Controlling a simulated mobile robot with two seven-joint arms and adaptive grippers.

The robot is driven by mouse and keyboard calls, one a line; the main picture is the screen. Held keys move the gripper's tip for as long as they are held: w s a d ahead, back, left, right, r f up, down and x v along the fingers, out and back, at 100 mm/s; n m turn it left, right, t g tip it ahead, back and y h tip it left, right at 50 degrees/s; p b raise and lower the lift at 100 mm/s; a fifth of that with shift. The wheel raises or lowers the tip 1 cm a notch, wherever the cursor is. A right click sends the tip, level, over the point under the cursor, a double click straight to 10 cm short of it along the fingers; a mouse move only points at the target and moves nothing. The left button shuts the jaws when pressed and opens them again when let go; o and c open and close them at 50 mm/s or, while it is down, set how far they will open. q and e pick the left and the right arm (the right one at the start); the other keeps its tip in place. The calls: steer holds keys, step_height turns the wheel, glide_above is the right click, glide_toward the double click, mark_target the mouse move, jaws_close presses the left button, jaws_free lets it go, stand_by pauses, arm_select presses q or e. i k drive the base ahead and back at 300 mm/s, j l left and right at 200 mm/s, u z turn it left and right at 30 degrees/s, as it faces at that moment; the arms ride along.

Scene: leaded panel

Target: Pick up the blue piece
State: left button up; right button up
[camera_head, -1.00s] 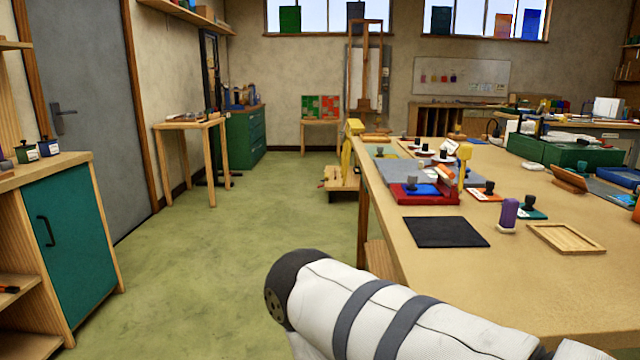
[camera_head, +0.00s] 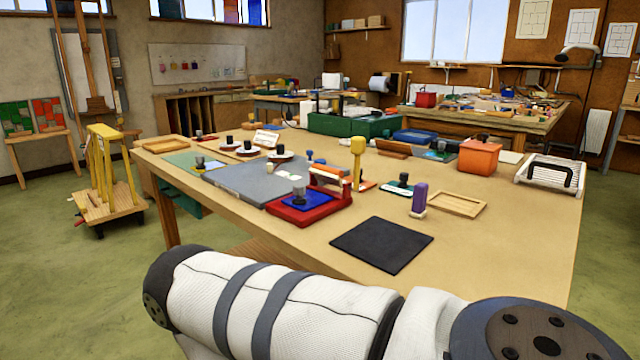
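A flat blue piece (camera_head: 309,200) lies in a red tray (camera_head: 326,213) near the front left part of the large wooden table. A dark knob-like holder (camera_head: 298,193) stands on or against the blue piece. Neither of my grippers shows. A white arm link of mine with grey bands crosses the bottom of the view, below and in front of the table edge, and hides part of that edge.
A black mat (camera_head: 382,245) lies right of the red tray. A purple block (camera_head: 419,197), an empty wooden tray (camera_head: 456,204) and a yellow-topped tool (camera_head: 357,158) stand close by. A grey board (camera_head: 240,182) lies left. The table's front right is clear.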

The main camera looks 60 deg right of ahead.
mark_target(303, 200)
steer(key=i+j+z, duration=0.1)
steer(key=i+z, duration=0.4)
steer(key=i+j+z, duration=0.25)
steer(key=i+z, duration=0.25)
steer(key=i+j+z, duration=0.45)
steer(key=k+l, duration=0.05)
steer(key=k, duration=0.05)
